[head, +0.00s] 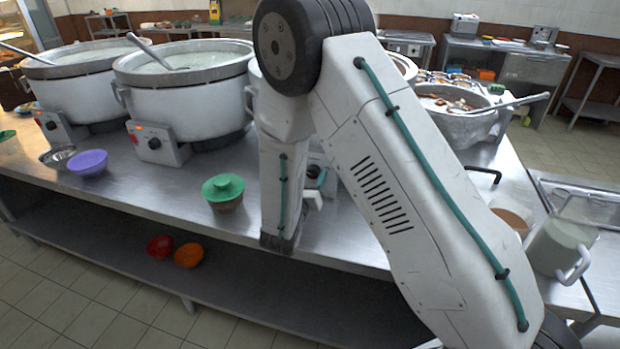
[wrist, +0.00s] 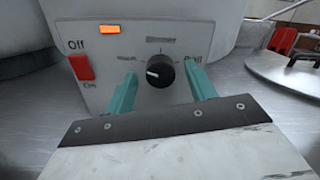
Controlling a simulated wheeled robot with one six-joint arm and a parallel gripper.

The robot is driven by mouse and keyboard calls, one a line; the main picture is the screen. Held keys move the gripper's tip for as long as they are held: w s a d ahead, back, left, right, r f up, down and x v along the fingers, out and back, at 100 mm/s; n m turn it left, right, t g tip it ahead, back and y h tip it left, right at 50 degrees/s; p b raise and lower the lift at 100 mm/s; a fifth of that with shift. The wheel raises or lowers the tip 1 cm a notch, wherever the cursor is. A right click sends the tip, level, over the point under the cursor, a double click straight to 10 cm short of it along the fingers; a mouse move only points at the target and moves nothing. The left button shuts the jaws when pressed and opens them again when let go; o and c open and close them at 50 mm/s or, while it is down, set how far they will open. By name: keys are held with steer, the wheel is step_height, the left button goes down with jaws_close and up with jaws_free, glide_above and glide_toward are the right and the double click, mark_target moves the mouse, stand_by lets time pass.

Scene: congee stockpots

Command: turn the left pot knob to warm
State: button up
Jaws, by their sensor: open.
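In the wrist view a grey control box (wrist: 100,50) fills the middle. It has a round black knob (wrist: 160,72) whose white mark points left, slightly up. Blurred lettering surrounds the knob, with "Boil" at its right. My gripper (wrist: 162,76) is open, with one teal finger on each side of the knob and gaps visible between. In the head view a pot control box (head: 320,172) shows partly behind my arm, which hides most of my gripper. Two white pots stand left of it, a far-left pot (head: 85,95) and a second pot (head: 190,98), each with a knobbed box.
An orange light (wrist: 109,29) and a red switch (wrist: 80,67) sit on the box. A pan with a ladle (head: 450,112) is at right.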

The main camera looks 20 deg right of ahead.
steer(key=v, duration=0.7)
steer(key=shift+s+a, duration=0.2)
steer(key=shift+s, duration=0.1)
steer(key=s+d+m+g+h, duration=0.1)
steer(key=s+d+m+g, duration=0.1)
steer(key=s+d+m+g+h, duration=0.1)
steer(key=s+d+m+g, duration=0.1)
steer(key=shift+f, duration=0.4)
steer(key=s+d+r+m+g+y, duration=0.3)
steer(key=s+r+m+g, duration=0.3)
steer(key=s+m, duration=0.4)
steer(key=s+d+r+m+g+y, duration=0.2)
steer(key=s+d+r+m+g, duration=0.25)
steer(key=s+m+g, duration=0.5)
steer(key=s+a+r+m+t+y, duration=0.3)
steer(key=s+r+m+t+y, duration=0.3)
steer(key=r, duration=0.5)
steer(key=s+m+y, duration=0.2)
steer(key=shift+s+a+y, duration=0.2)
steer(key=shift+a+y, duration=0.1)
